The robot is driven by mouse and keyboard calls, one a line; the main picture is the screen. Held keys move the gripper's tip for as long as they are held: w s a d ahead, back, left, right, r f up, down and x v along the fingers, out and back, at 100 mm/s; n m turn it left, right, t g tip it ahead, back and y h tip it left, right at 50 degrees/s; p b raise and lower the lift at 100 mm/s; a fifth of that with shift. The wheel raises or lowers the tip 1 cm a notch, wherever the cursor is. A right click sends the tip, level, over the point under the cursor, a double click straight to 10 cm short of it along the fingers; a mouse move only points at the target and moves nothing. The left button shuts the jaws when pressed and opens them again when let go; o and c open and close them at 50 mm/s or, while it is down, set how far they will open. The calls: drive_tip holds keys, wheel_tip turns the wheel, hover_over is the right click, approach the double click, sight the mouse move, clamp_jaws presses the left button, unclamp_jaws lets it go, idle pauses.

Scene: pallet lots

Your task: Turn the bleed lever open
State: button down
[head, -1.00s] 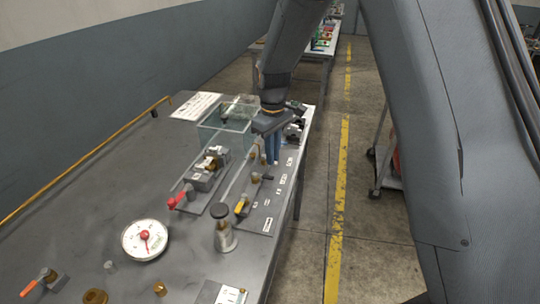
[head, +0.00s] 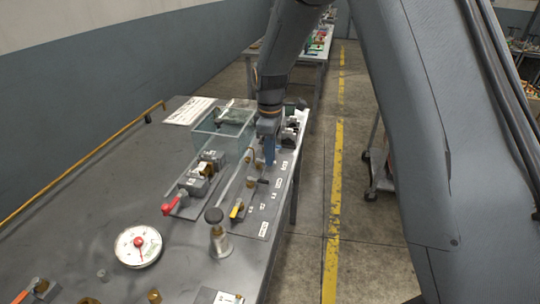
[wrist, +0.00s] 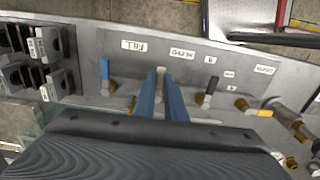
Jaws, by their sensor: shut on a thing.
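My gripper (head: 269,152) points down at the far end of a labelled valve plate (head: 262,226) on the bench. In the wrist view its blue fingers (wrist: 161,92) are shut on a small lever; only a pale tip (wrist: 160,70) shows between them. The label that seems to read BLEED (wrist: 183,53) is just right of the fingers, and the FILL label (wrist: 133,46) is just left. The lever's body and exact angle are hidden by the fingers. A blue lever (wrist: 104,69) stands to the left and a black lever (wrist: 210,88) to the right, both apart from the fingers.
A yellow lever (head: 236,210) and a red lever (head: 173,205) are nearer on the bench. A clear tank (head: 222,128) stands left of my gripper. A black-knobbed post (head: 216,228) and a white gauge (head: 138,246) are in front. Dark blocks (wrist: 42,48) lie left in the wrist view.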

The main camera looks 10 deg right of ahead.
drive_tip(key=shift+w+r, duration=0.1)
drive_tip(key=c, duration=1.8)
unclamp_jaws()
drive_tip(key=shift+r+b, duration=1)
drive_tip(key=shift+r, duration=2.85)
drive_tip(key=s+d+f+m, duration=0.1)
drive_tip(key=s+d+m, duration=0.3)
drive_tip(key=s, duration=0.4)
drive_tip(key=s+d+f+m, duration=0.2)
drive_tip(key=s+d+m, duration=0.2)
drive_tip(key=s, duration=0.5)
drive_tip(key=s+d+f+m+t, duration=0.1)
drive_tip(key=s+d+f+m, duration=0.1)
drive_tip(key=s+d+m, duration=0.2)
drive_tip(key=shift+s+d+f+m, duration=0.15)
drive_tip(key=shift+s+m, duration=0.4)
drive_tip(key=shift+s, duration=0.55)
drive_tip(key=shift+s+d+f+m, duration=0.1)
drive_tip(key=shift+s+m, duration=0.45)
drive_tip(key=shift+s, duration=0.55)
